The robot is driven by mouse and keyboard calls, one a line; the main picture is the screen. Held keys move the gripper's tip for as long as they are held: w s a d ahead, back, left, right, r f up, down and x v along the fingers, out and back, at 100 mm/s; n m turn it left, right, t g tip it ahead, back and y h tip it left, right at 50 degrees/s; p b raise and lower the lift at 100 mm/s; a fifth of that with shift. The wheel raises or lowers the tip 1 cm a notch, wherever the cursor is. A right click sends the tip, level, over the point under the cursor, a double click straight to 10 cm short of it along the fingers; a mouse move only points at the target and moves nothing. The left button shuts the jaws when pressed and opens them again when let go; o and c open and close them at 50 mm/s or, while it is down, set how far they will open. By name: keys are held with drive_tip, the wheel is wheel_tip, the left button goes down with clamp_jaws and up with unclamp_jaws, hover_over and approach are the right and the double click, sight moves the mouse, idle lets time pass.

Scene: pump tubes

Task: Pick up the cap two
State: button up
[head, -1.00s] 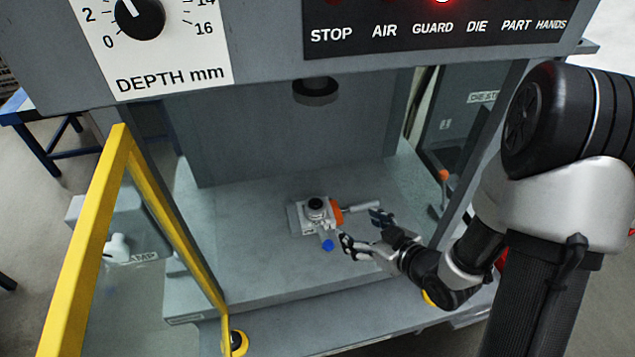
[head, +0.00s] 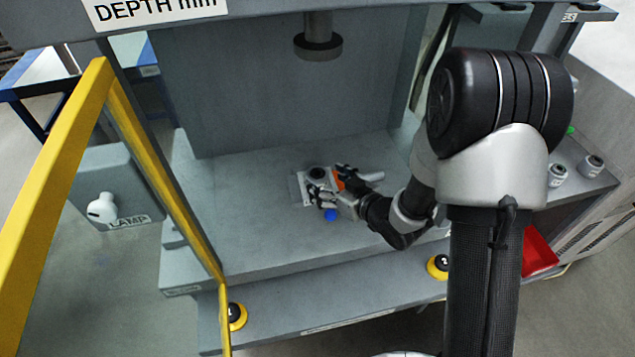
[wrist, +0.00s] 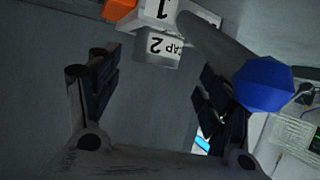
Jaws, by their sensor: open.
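Cap two (wrist: 158,48) is a small grey piece with a white "CAP 2" label, upside down in the wrist view. It sits against a pale block marked "1" (wrist: 160,10). My gripper (wrist: 150,80) is open, with one dark finger on each side and the cap between and just beyond the fingertips. I see no contact with the cap. In the head view my gripper (head: 328,182) is at the small fixture (head: 299,188) on the grey press bed and partly covers it. I cannot make out the cap there.
A blue knob (wrist: 263,83) is close beside the right finger in the wrist view. An orange part (wrist: 118,9) is at the top. The press ram (head: 318,46) hangs above and behind the fixture. A yellow guard frame (head: 100,90) stands at left. The surrounding bed is clear.

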sight(315, 173)
drive_tip(key=b+x, duration=0.1)
drive_tip(key=x, duration=0.1)
drive_tip(key=b+x, duration=0.1)
drive_tip(key=x, duration=0.2)
drive_tip(key=shift+w+d, duration=0.15)
drive_tip(key=shift+w, duration=0.15)
drive_tip(key=c, duration=1.4)
